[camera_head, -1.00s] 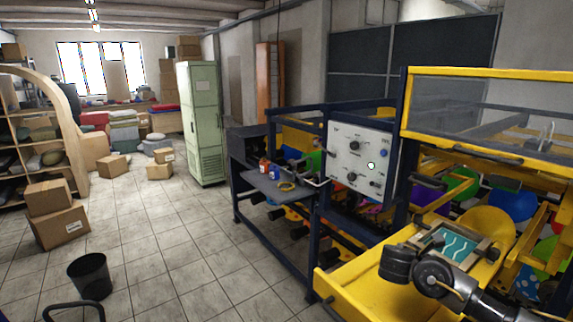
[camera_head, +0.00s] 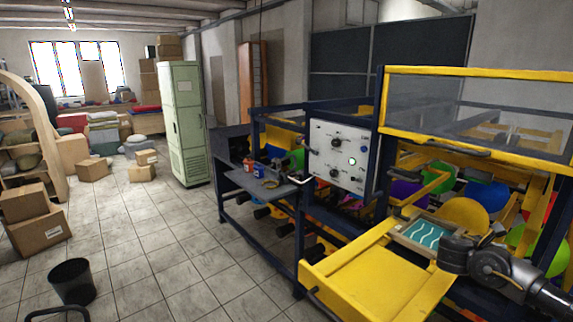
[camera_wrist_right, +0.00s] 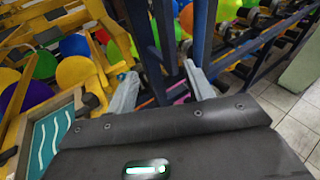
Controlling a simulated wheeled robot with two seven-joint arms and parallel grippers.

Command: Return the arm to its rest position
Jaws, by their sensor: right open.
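My right arm comes in from the lower right of the head view, over the yellow tray (camera_head: 365,280) of the printing machine. Its gripper is hard to make out there. In the right wrist view the right gripper (camera_wrist_right: 162,86) is open, its two grey fingers apart with nothing held between them. A wood-framed screen with white wavy lines on teal (camera_head: 422,233) sits at the back of the tray, beside my arm; the screen also shows in the wrist view (camera_wrist_right: 52,135). My left gripper is not in view.
A control panel (camera_head: 340,155) stands on the machine's blue frame. Coloured balloons (camera_head: 487,193) fill the machine behind my arm. A raised yellow-framed clear cover (camera_head: 430,98) is above. A grey side shelf (camera_head: 262,184) holds small bottles. The tiled floor (camera_head: 160,230) at left is mostly free.

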